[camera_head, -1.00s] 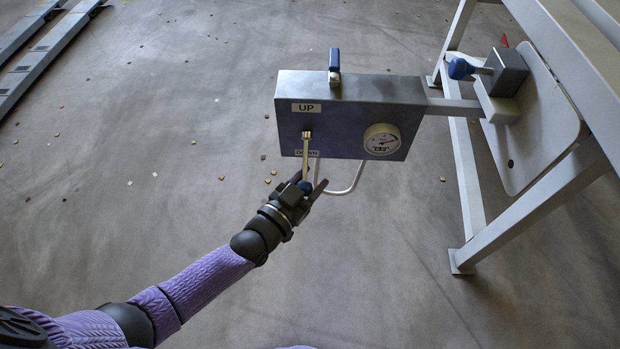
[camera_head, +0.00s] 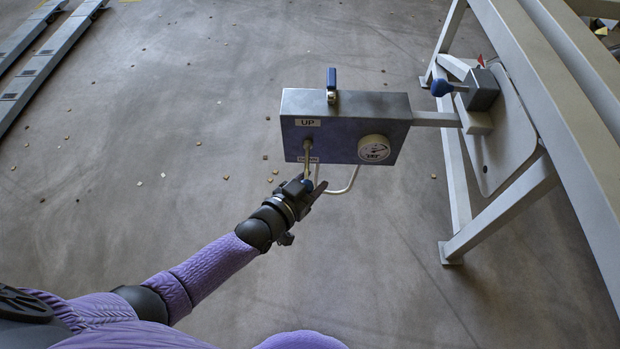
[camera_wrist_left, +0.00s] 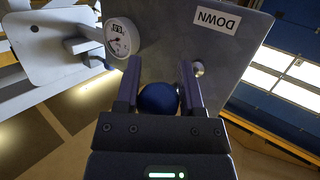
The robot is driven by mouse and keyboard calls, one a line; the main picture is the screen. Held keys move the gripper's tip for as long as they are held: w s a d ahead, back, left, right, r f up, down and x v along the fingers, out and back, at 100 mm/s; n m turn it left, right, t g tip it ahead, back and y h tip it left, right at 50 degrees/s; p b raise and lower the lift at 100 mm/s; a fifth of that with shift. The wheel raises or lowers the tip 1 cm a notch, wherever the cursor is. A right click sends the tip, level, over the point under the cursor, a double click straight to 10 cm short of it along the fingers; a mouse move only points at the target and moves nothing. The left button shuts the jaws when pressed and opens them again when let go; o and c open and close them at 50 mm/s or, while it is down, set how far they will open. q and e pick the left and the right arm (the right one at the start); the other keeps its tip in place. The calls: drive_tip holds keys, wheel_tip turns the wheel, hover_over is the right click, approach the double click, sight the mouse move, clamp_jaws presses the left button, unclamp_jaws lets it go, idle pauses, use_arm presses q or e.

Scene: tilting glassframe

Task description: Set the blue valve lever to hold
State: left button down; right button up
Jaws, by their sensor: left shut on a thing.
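The grey control box (camera_head: 345,105) has an "UP" label, a "DOWN" label largely hidden in the head view, and a round gauge (camera_head: 374,149). The blue valve lever (camera_head: 331,78) stands up on a brass-coloured fitting on top of the box, with nothing touching it. A second lever (camera_head: 307,157), a metal rod with a blue knob (camera_wrist_left: 158,98), comes out of the box front. My left gripper (camera_head: 311,188) is shut on that knob, just below the box; the fingers show on both sides of it in the left wrist view. My right gripper is not in view.
A bracket joins the box to a grey metal frame (camera_head: 500,215) on the right. A block with another blue knob (camera_head: 442,88) sits there. A bent pale rod (camera_head: 350,180) hangs below the box. Small bits litter the open floor; rails lie at upper left.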

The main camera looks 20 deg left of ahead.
use_arm(q)
drive_tip(key=shift+w+r+p, duration=0.1)
drive_tip(key=shift+r+p, duration=0.2)
drive_tip(key=shift+r, duration=0.4)
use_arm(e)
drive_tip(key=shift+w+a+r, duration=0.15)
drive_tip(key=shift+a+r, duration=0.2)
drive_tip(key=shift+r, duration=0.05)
use_arm(q)
drive_tip(key=shift+c, duration=1.1)
unclamp_jaws()
drive_tip(key=shift+d, duration=0.1)
drive_tip(key=shift+f, duration=0.1)
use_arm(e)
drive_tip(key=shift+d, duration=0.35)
use_arm(q)
drive_tip(key=p+v, duration=0.5)
drive_tip(key=v, duration=0.5)
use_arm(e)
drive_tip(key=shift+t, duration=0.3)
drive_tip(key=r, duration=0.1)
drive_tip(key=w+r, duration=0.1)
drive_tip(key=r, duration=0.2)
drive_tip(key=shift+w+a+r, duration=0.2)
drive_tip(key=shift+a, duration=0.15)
